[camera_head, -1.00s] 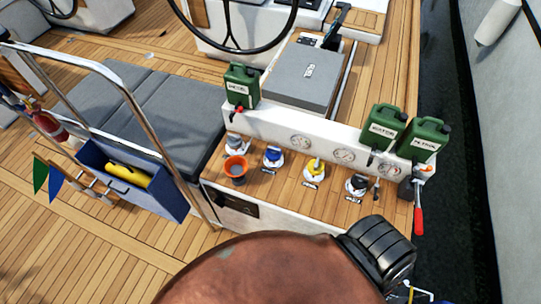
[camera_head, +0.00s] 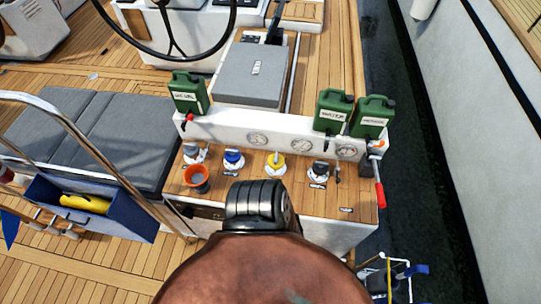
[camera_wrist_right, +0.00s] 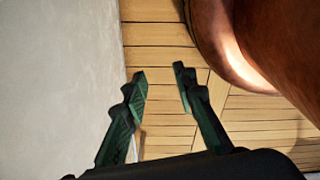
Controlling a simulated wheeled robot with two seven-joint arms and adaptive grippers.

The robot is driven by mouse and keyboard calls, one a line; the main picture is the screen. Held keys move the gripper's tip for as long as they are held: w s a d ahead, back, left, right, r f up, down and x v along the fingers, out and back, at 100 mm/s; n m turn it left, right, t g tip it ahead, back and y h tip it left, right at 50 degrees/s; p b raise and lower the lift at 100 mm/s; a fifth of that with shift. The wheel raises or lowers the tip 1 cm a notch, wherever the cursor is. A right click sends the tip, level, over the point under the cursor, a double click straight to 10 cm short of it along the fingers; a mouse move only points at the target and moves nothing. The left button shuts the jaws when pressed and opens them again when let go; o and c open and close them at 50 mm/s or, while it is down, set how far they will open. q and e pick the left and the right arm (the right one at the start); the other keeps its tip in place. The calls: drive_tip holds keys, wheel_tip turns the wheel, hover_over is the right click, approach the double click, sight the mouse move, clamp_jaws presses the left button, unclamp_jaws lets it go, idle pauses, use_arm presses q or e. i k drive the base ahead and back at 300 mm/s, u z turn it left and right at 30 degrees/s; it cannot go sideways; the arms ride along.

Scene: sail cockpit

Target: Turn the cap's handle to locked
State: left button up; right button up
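Several deck caps stand in a row on the teak ledge in the head view: a grey-white one (camera_head: 195,154), a blue one (camera_head: 233,159), a yellow one (camera_head: 274,165) with an upright handle, and a black one (camera_head: 319,170). Their small labels are unreadable, so I cannot tell which cap is meant or how its handle is set. My right gripper (camera_wrist_right: 160,73) shows in the right wrist view, fingers apart with nothing between them, over wooden planking (camera_wrist_right: 160,37); no cap shows there. My left gripper is not in view.
Green canisters (camera_head: 188,94) (camera_head: 332,111) (camera_head: 371,116) stand on the white gauge panel (camera_head: 215,131) behind. A red-handled lever (camera_head: 380,194) is at its right end. A steel rail (camera_head: 110,150) and blue box (camera_head: 95,215) are left.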

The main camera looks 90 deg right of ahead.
sight(281, 162)
drive_tip(key=k, duration=0.4)
drive_tip(key=z, duration=2.45)
